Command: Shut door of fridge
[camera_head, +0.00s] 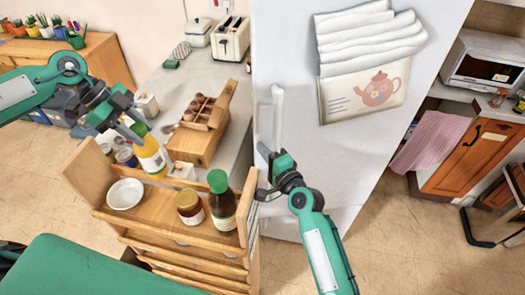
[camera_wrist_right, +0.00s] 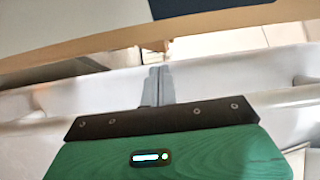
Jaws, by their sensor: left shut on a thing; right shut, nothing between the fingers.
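The white fridge (camera_head: 350,150) stands in the middle of the head view, with a pale upright handle (camera_head: 277,115) near its left edge. I cannot tell how far its door is open. My right gripper (camera_head: 264,152) is shut and empty, close to the fridge's left edge below the handle. In the right wrist view its fingers (camera_wrist_right: 157,87) are together in front of white, ledge-like surfaces; contact is unclear. My left gripper (camera_head: 128,125) is shut on a yellow bottle (camera_head: 151,158) with a green cap, above the wooden cart's far left side.
The wooden cart (camera_head: 180,238) holds a white bowl (camera_head: 125,194), a brown jar (camera_head: 190,207) and a dark green-capped bottle (camera_head: 222,205). A counter (camera_head: 180,88) with a toaster (camera_head: 231,38) lies behind.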

